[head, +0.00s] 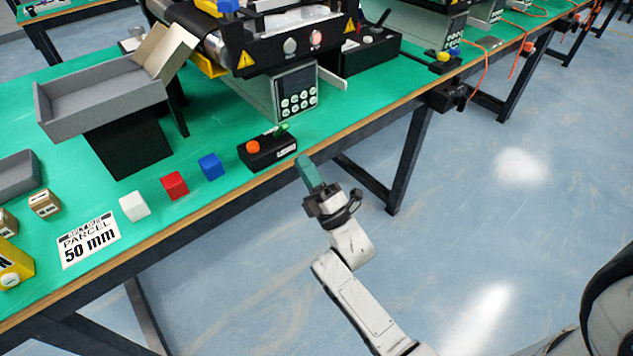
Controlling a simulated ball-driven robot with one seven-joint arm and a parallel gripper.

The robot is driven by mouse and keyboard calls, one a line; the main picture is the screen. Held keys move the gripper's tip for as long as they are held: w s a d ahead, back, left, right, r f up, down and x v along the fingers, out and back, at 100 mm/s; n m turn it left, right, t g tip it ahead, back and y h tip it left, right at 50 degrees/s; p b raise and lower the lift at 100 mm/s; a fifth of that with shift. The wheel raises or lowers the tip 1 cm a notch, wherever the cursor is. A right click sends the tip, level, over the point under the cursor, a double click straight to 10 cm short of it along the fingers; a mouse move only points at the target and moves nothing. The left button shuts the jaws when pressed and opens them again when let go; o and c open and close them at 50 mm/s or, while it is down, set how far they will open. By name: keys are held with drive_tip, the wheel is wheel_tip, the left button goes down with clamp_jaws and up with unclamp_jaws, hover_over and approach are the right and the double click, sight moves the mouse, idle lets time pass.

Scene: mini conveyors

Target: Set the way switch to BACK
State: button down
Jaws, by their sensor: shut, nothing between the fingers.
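A small black control box (268,152) sits at the front edge of the green table. It carries an orange knob (253,146) at its left and a small green lever (281,131) at its back right. A tiny white label on it is too small to read, so I cannot tell which part is the way switch or how it is set. My gripper (303,163), with teal fingers, is shut and empty. It appears just right of the box, by the table's front edge; any gap in depth is unclear.
The conveyor's keypad panel (297,91) stands behind the box. White (134,207), red (174,186) and blue (211,166) cubes stand to the left, near a "PARCEL 50 mm" sign (89,240). A grey tray (100,101) is farther left. Open floor lies right of the table.

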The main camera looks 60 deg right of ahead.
sight(284, 131)
drive_tip(key=x, duration=0.6)
drive_tip(key=shift+p, duration=0.4)
